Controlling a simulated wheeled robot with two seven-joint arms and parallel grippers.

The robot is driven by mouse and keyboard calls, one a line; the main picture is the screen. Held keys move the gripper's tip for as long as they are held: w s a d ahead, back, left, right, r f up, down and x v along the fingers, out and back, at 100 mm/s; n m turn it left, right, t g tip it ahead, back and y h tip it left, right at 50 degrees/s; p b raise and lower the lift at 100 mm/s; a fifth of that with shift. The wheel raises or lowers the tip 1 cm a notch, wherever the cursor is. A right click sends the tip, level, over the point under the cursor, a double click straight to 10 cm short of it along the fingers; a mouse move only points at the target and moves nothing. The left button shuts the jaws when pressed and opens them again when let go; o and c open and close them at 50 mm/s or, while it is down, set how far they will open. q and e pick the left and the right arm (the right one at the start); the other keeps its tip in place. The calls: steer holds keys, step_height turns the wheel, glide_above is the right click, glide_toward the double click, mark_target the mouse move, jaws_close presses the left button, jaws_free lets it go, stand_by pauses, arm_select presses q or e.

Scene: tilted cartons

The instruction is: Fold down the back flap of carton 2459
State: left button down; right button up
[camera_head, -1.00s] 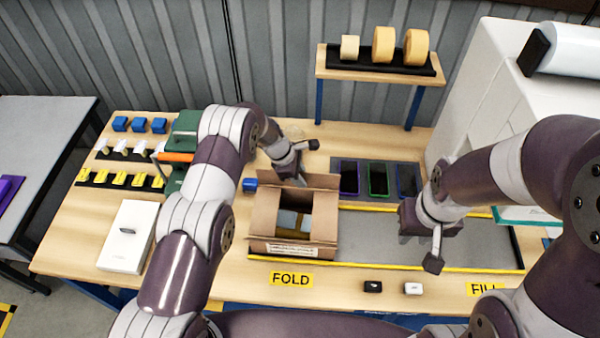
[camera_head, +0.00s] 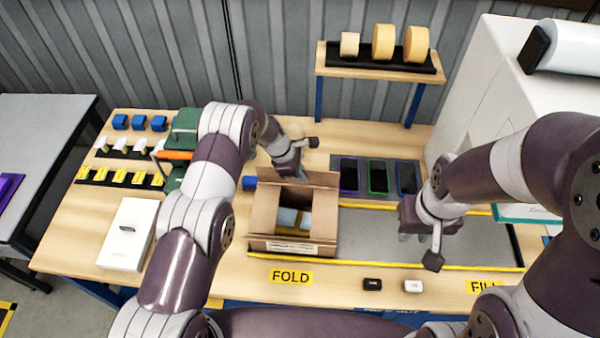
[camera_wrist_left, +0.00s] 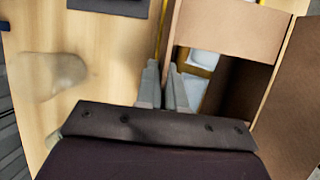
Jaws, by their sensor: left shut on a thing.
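The brown carton (camera_head: 292,247) stands at the FOLD mark with its top open. Its printed label is too small to read. Light bluish contents show inside. Its side flaps stand out at left and right. My left gripper (camera_head: 290,176) is at the carton's back edge, its fingers pointing down. The left wrist view shows the two fingers (camera_wrist_left: 165,88) close together at the edge of the carton (camera_wrist_left: 290,95), shut on what appears to be the back flap, mostly hidden between them. My right gripper (camera_head: 412,230) hangs over the grey mat, right of the carton; its finger gap is unclear.
Several phones (camera_head: 378,177) lie on a dark mat behind and right of the carton. A tape shelf (camera_head: 378,72) stands at the back. A white box (camera_head: 128,235) lies at left. Two small cases (camera_head: 372,284) lie in front. A blue block (camera_head: 249,183) sits beside the carton's back left.

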mark_target(307, 188)
steer(key=shift+f, duration=0.1)
stand_by(0.8)
